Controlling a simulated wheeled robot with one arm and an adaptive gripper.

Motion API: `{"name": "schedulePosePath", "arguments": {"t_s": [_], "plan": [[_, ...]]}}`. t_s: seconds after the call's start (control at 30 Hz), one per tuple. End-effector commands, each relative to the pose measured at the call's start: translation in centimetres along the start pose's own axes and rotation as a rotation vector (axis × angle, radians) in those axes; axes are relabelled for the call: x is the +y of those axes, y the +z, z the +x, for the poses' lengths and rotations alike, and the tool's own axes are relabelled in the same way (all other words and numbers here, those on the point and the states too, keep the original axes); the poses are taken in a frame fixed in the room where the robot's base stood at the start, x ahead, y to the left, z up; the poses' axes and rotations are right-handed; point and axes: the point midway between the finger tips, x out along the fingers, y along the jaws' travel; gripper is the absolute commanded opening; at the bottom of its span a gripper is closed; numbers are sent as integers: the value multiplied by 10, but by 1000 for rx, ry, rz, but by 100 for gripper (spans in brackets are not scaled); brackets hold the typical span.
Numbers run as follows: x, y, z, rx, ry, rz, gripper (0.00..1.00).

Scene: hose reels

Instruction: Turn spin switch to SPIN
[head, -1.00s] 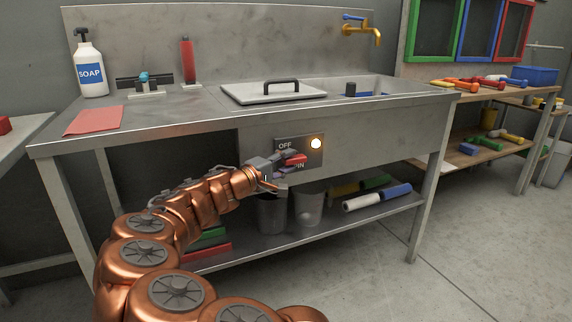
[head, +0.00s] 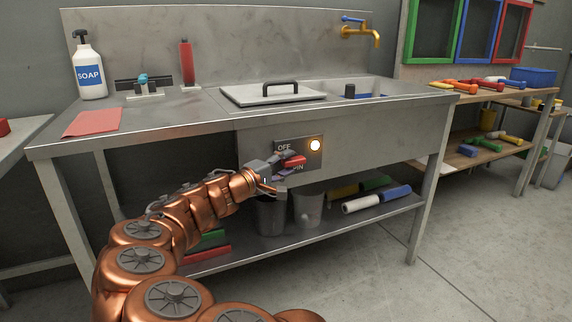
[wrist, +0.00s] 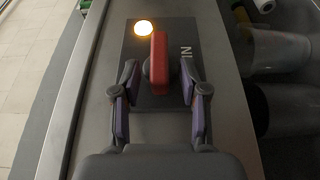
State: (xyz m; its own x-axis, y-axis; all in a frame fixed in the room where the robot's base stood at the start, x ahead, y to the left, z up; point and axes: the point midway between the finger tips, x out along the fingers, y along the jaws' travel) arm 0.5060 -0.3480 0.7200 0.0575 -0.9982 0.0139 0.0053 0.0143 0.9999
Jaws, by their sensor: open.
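The spin switch is a red lever (head: 293,161) on a dark panel (head: 284,147) on the front of the steel sink bench. The panel reads OFF above and SPIN below, partly hidden by my gripper. A lamp (head: 315,145) on the panel glows warm white. In the wrist view the red lever (wrist: 160,60) lies lengthwise in the picture, with its near end between my fingertips. My gripper (wrist: 158,88) is open, one purple-padded finger on each side, with visible gaps to the lever. In the head view my gripper (head: 280,166) is at the panel's lower left.
The bench top holds a soap bottle (head: 89,68), a red cloth (head: 92,122) and a lidded basin (head: 273,94). The floor to the right is clear.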

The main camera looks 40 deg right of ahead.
Motion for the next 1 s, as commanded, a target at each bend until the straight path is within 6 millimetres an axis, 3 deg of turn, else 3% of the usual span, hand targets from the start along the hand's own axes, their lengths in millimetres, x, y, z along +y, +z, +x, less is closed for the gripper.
{"name": "schedulePosePath", "arguments": {"t_s": [0.17, 0.8, 1.0], "plan": [[0, -1, -14, 3, 0, 1, 44], [0, 0, -100, 1, 0, 0, 44], [0, 0, -115, 0, 0, 0, 44]]}}
